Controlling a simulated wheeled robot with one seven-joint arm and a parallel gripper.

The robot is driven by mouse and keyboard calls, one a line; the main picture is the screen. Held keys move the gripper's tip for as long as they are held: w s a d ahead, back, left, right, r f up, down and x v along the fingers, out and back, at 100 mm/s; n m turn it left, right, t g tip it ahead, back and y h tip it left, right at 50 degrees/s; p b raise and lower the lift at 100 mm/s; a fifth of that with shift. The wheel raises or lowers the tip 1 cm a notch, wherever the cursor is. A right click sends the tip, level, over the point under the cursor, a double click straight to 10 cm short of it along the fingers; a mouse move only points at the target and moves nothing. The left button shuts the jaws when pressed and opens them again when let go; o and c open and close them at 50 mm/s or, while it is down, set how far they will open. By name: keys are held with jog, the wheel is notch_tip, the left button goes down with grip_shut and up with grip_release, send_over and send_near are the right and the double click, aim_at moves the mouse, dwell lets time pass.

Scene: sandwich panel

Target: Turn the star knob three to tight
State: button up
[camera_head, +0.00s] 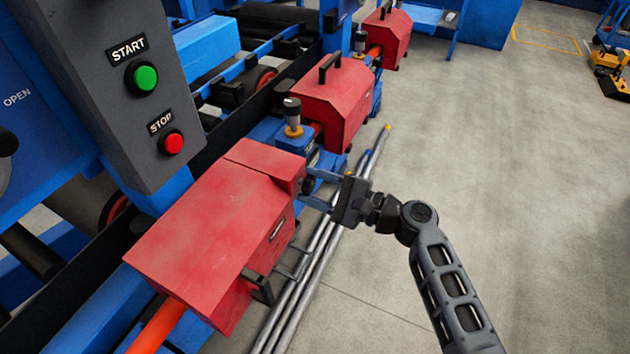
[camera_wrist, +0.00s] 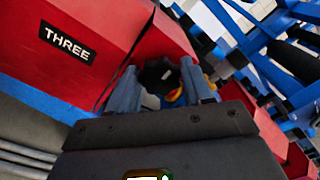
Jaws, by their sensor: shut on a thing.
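The star knob three is a black lobed knob (camera_wrist: 160,75) in the wrist view, beside the red housing (camera_wrist: 85,40) with the label "THREE" (camera_wrist: 68,43). My gripper (camera_wrist: 163,90) has one finger on each side of the knob and is shut on it. In the head view my gripper (camera_head: 322,188) reaches in from the right to the end of the nearest red housing (camera_head: 205,225). The knob (camera_head: 307,185) is a small dark spot between the fingers there. Its tightness cannot be told.
More red housings (camera_head: 330,98) (camera_head: 387,38) with black handles stand further along the blue machine. A grey panel with a green START button (camera_head: 145,77) and a red STOP button (camera_head: 173,143) is at left. Long metal bars (camera_head: 318,262) lie below my gripper.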

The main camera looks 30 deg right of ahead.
jog(key=shift+f+m, duration=0.1)
jog(key=shift+m, duration=0.2)
jog(key=o, duration=1)
jog(key=shift+o, duration=0.2)
jog(key=b+v, duration=0.1)
jog(key=v, duration=0.7)
